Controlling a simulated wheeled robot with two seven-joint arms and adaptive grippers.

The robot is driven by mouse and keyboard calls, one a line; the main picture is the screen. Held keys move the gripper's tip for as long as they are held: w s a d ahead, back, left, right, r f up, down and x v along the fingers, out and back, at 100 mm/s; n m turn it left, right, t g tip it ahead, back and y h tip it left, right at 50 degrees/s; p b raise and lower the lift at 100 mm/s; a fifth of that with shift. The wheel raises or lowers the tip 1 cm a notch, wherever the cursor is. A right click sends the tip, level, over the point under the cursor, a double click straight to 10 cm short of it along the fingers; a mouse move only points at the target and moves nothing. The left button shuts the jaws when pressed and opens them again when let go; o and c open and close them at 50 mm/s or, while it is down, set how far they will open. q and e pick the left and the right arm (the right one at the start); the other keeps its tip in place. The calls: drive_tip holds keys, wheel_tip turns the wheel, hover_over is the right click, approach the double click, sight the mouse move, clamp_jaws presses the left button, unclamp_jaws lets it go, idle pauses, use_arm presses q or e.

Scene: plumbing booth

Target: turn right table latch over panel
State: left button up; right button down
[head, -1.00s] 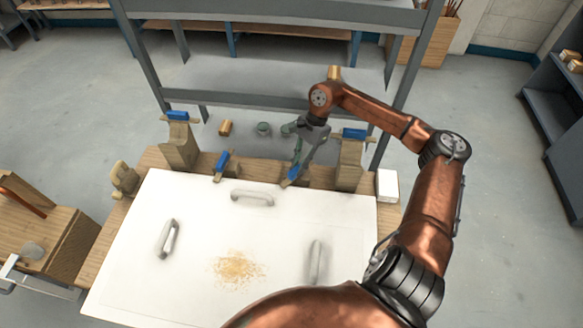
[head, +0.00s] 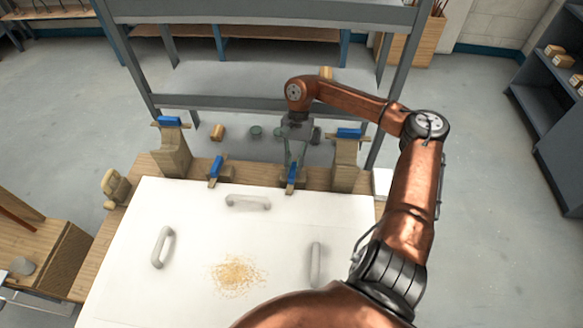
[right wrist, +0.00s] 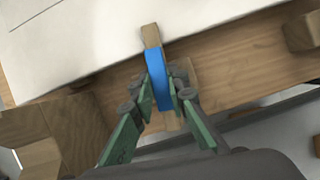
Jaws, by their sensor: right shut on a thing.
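The right table latch (head: 291,177) is a wooden bar with a blue grip at the back edge of the table. My right gripper (head: 293,163) is above it and shut on its blue grip. In the right wrist view the gripper (right wrist: 160,96) has a finger on each side of the blue part of the latch (right wrist: 158,80). The latch's wooden tip reaches over the edge of the white panel (head: 190,225). The panel lies flat on the table. My left gripper does not show.
The left table latch (head: 215,169), also blue, sits at the same edge. Wooden posts with blue-topped latches stand at the back left (head: 174,150) and back right (head: 346,158). The panel carries grey handles (head: 248,203) and a patch of sawdust (head: 237,275).

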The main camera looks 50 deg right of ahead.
idle(0.3)
drive_tip(key=c, duration=1.9)
unclamp_jaws()
drive_tip(key=shift+r, duration=0.1)
drive_tip(key=v, duration=1.2)
